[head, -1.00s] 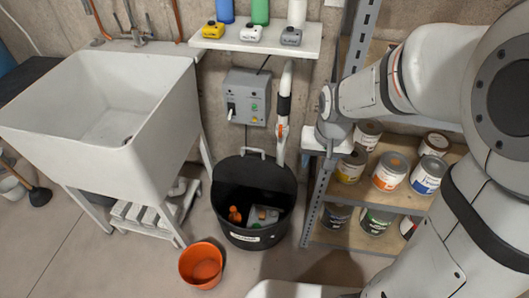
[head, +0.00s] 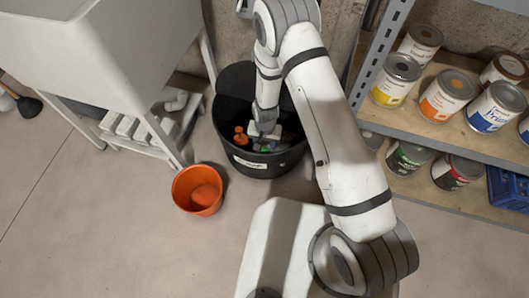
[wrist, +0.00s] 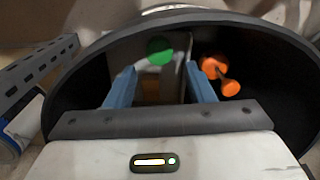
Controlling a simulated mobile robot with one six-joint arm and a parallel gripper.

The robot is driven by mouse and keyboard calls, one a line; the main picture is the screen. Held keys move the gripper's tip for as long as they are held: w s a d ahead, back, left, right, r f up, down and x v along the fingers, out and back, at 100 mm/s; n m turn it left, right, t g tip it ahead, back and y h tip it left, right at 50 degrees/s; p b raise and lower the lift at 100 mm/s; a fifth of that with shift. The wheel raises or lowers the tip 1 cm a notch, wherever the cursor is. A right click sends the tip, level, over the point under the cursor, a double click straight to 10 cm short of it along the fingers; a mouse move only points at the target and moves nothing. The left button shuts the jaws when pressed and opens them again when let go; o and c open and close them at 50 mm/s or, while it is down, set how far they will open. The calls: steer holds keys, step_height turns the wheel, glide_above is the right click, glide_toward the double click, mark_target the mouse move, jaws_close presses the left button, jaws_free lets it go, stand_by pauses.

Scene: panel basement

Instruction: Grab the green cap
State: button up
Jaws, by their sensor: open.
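The green cap (wrist: 160,50) is a round green disc inside the black bin (head: 228,85). In the wrist view it lies just beyond my fingertips, in line with the gap between them. My gripper (wrist: 160,69) is open, with its two blue fingers apart and nothing between them. It points down into the bin. In the head view a small patch of green (head: 266,148) shows below my wrist, and my fingers are mostly hidden. A grey surface and a brownish patch show around the cap in the wrist view.
An orange object (wrist: 220,75) lies in the bin to the right of the cap, close to my right finger. The bin's rim surrounds my gripper. An orange bucket (head: 178,190) stands on the floor at left. A shelf with paint cans (head: 446,95) stands at right.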

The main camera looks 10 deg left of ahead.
mark_target(265, 150)
steer(key=f+b, duration=0.1)
steer(key=f, duration=0.1)
steer(key=f+b, duration=0.1)
steer(key=f, duration=0.2)
steer(key=f+b, duration=0.1)
steer(key=f, duration=0.2)
steer(key=shift+w+b, duration=0.25)
steer(key=shift+b, duration=0.1)
steer(key=shift+c, duration=0.2)
steer(key=c, duration=0.7)
steer(key=shift+r, duration=0.1)
